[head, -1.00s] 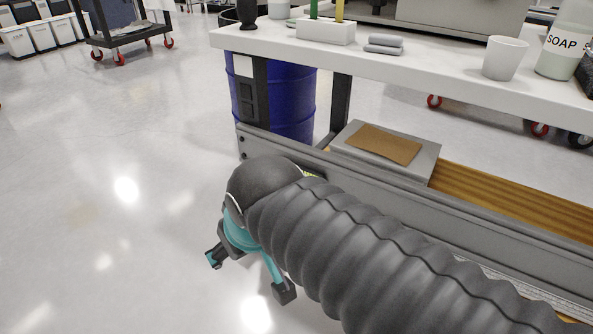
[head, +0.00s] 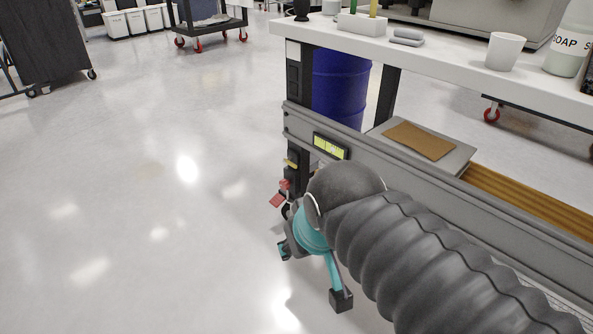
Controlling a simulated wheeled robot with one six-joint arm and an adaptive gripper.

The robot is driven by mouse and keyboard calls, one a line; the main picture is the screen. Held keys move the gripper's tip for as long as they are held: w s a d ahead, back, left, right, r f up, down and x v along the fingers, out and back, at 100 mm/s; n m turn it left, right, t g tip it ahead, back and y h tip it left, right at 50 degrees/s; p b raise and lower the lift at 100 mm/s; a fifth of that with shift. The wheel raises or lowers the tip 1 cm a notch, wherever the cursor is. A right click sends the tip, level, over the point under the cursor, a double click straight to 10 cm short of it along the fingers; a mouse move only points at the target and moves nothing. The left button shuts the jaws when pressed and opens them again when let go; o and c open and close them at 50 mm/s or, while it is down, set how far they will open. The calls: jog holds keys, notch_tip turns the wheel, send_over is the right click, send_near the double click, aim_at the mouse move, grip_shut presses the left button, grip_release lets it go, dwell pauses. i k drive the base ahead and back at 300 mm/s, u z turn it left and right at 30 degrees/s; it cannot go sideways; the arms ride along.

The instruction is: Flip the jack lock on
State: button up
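A small red part (head: 280,193), which may be the jack lock, shows at the lower end of the bench's left leg in the head view. A small yellow part (head: 291,161) sits just above it on the dark leg. My gripper (head: 312,276), with teal fingers and dark tips, is open with its fingers spread. It is below and slightly right of the red part and looks empty. The red part appears apart from the fingertips. My gripper's wrist and the sleeved arm hide what is behind them, including the lower leg area.
The white bench (head: 440,58) carries a cup (head: 504,51), a soap bottle (head: 567,45) and grey items. Its grey lower rail (head: 400,165) with a yellow-green label (head: 329,146) runs close behind my arm. A blue drum (head: 341,85) stands beneath. The floor (head: 130,200) at left is clear.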

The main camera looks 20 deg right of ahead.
aim_at(285, 161)
jog(key=z, duration=0.6)
jog(key=i, duration=1.25)
jog(key=u, duration=0.3)
